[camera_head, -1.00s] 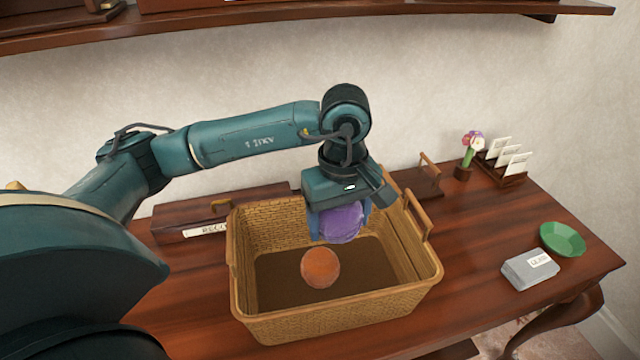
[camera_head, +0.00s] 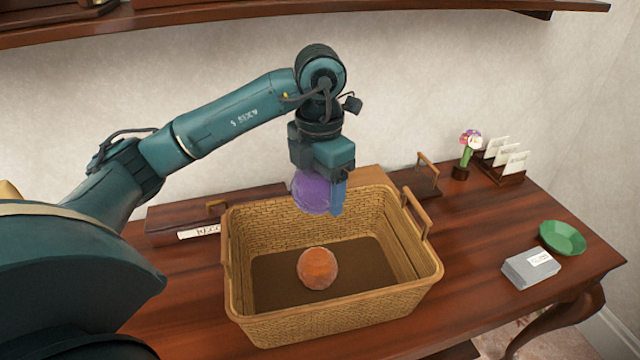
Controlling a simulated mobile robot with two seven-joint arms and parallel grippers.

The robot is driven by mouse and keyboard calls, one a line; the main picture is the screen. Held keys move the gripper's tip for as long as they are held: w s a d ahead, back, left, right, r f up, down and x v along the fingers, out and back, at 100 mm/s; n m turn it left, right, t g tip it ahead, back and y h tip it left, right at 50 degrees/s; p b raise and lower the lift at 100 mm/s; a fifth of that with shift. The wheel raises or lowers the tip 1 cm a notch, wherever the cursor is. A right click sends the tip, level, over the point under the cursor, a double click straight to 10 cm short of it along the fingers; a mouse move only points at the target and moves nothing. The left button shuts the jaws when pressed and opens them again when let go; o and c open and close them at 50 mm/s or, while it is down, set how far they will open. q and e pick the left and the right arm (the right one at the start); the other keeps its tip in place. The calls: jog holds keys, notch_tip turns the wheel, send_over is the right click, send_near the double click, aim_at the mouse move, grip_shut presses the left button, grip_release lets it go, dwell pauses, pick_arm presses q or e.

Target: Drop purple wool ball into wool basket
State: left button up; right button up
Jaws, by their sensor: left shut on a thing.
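The purple wool ball (camera_head: 312,194) is held in my left gripper (camera_head: 322,203), which points down with its fingers on the ball. The ball is above the back part of the wool basket (camera_head: 300,323), apart from its floor. The basket is a tan woven rectangle with a handle at each end, standing on the wooden table. An orange wool ball (camera_head: 318,268) lies inside it on the dark floor. My right gripper is not in view.
A dark wooden box (camera_head: 165,218) with a white label lies behind the basket at left. To the right are a flower pot (camera_head: 461,172), a card holder (camera_head: 511,179), a green bowl (camera_head: 562,238) and a grey box (camera_head: 528,271). A shelf (camera_head: 300,20) runs above.

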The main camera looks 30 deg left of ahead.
pick_arm(q)
notch_tip(320, 180, down, 5)
jog(key=b, duration=0.3)
jog(key=shift+f, duration=0.1)
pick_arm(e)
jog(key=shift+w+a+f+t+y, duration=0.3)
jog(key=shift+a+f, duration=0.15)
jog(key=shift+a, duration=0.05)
pick_arm(q)
jog(key=o, duration=1)
notch_tip(320, 180, up, 12)
jog(key=shift+f+p, duration=0.1)
jog(key=shift+p, duration=0.95)
jog(key=shift+r, duration=0.7)
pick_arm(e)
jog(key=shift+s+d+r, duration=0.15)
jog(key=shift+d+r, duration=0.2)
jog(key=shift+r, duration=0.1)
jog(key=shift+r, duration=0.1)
